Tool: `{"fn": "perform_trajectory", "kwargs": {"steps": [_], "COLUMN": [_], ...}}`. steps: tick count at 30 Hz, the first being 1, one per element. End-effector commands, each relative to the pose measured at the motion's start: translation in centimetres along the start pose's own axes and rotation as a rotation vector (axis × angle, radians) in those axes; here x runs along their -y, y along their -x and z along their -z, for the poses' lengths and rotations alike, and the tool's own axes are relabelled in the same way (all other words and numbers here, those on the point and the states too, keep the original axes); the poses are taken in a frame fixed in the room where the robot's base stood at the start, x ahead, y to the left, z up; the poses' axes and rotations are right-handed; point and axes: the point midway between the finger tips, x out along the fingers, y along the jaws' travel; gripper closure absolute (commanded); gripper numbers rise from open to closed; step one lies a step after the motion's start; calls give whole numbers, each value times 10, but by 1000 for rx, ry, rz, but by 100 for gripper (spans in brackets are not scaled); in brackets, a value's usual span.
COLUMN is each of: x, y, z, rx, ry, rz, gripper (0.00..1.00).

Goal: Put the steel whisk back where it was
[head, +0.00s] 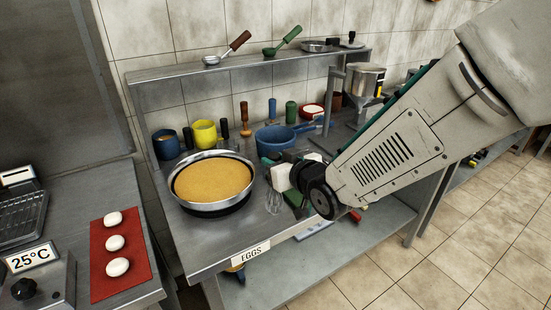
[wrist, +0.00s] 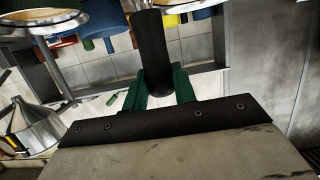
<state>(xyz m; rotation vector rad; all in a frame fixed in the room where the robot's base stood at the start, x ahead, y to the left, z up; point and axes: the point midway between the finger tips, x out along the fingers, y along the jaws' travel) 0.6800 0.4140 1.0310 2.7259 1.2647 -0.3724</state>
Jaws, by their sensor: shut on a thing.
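My gripper (wrist: 160,88) is shut on a thick black handle, which I take to be the handle of the steel whisk (wrist: 153,50). In the head view thin wire loops of the whisk (head: 273,202) hang below my gripper (head: 284,177), right of the big round pan (head: 185,205). Its handle is mostly hidden there by the gripper. I cannot tell whether the wire tip touches the steel counter (head: 215,240).
The pan holds a yellow-brown filling. A blue pan (head: 275,138), a yellow cup (head: 204,133) and several upright handles stand behind. An upper shelf (head: 180,70) holds ladles. An EGGS label (head: 251,254) marks the front edge. A red mat (head: 120,262) lies left.

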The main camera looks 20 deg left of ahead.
Motion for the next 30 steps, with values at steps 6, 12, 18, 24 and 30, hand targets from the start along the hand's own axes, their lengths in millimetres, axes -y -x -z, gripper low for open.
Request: {"fn": "perform_trajectory", "kwargs": {"steps": [6, 12, 18, 24, 30], "x": [0, 0, 0, 0, 0], "y": [0, -1, -1, -2, -2], "z": [0, -2, -4, -7, -8], "rx": [-1, -1, -1, 0, 0], "ry": [0, 0, 0, 0, 0], "rz": [0, 0, 0, 0, 0], "gripper": [100, 100, 100, 100, 48]}}
